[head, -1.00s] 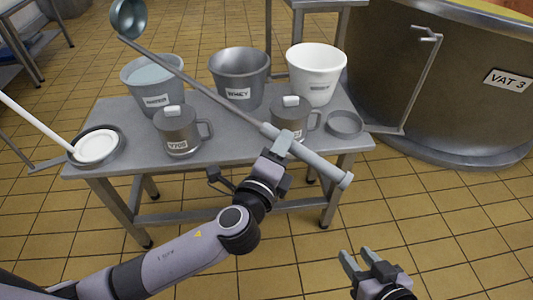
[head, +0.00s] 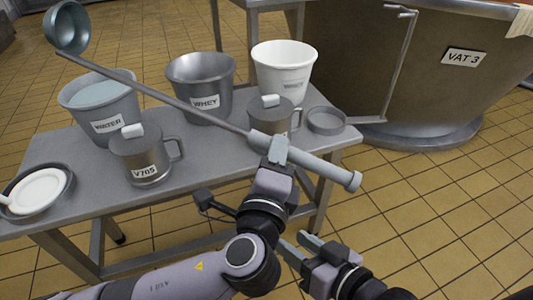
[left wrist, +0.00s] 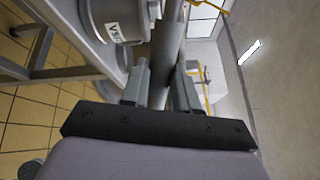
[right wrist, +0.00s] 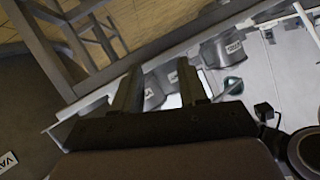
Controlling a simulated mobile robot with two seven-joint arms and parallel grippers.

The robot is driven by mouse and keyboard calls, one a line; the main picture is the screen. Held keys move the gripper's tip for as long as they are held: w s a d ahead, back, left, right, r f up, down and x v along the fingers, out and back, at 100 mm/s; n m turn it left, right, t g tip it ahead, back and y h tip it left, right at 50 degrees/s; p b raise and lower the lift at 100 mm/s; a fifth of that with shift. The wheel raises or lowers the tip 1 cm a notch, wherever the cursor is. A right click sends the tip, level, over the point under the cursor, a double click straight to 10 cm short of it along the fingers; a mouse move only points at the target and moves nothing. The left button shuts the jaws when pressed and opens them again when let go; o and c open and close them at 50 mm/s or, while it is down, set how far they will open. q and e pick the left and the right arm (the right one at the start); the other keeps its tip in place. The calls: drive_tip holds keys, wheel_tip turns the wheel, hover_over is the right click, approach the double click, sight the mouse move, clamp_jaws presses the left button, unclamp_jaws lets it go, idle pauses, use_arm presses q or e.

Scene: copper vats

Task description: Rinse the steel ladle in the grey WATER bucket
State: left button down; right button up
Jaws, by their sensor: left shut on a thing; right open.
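The steel ladle is held by its grey handle (head: 325,172) in my left gripper (head: 277,150), which is shut on it. Its long shaft slants up and left across the table, and its bowl (head: 68,27) is in the air above and behind the WATER bucket, apart from it. The grey WATER bucket (head: 100,108) stands upright at the table's left back, with pale bluish water (head: 98,93) in it. In the left wrist view the handle (left wrist: 168,55) runs between the fingers. My right gripper (head: 302,250) is open and empty in front of the table, below the ladle handle's end.
On the steel table (head: 205,165) are the WHEY bucket (head: 200,85), a white bucket (head: 284,68), a lidded V705 mug (head: 143,158), a second lidded mug (head: 270,116), a round dish (head: 327,120) and a pan with a white disc (head: 38,192). VAT 3 (head: 420,60) stands right.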

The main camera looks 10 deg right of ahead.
drive_tip(key=s+d+g+h+p, duration=0.2)
drive_tip(key=s+d+h+p, duration=0.25)
drive_tip(key=d+p, duration=0.7)
use_arm(q)
drive_tip(key=w+a+r+n+p, duration=0.3)
drive_tip(key=a+r+n+p, duration=0.3)
drive_tip(key=a+r, duration=0.7)
drive_tip(key=w+a+r+n+p, duration=0.4)
drive_tip(key=a+r, duration=1)
drive_tip(key=r, duration=1.4)
drive_tip(key=w+a+r+n+p, duration=0.4)
drive_tip(key=a+r+n+p, duration=0.6)
drive_tip(key=r, duration=1)
drive_tip(key=shift+a+r+t+y+p, duration=0.25)
drive_tip(key=shift+a+t+y+p, duration=0.2)
drive_tip(key=shift+a, duration=1.7)
use_arm(e)
wheel_tip(320, 180, up, 16)
drive_tip(key=shift+s+a+t+h, duration=0.15)
drive_tip(key=shift+a+t+h, duration=0.2)
drive_tip(key=shift+a, duration=0.1)
drive_tip(key=shift+r, duration=0.1)
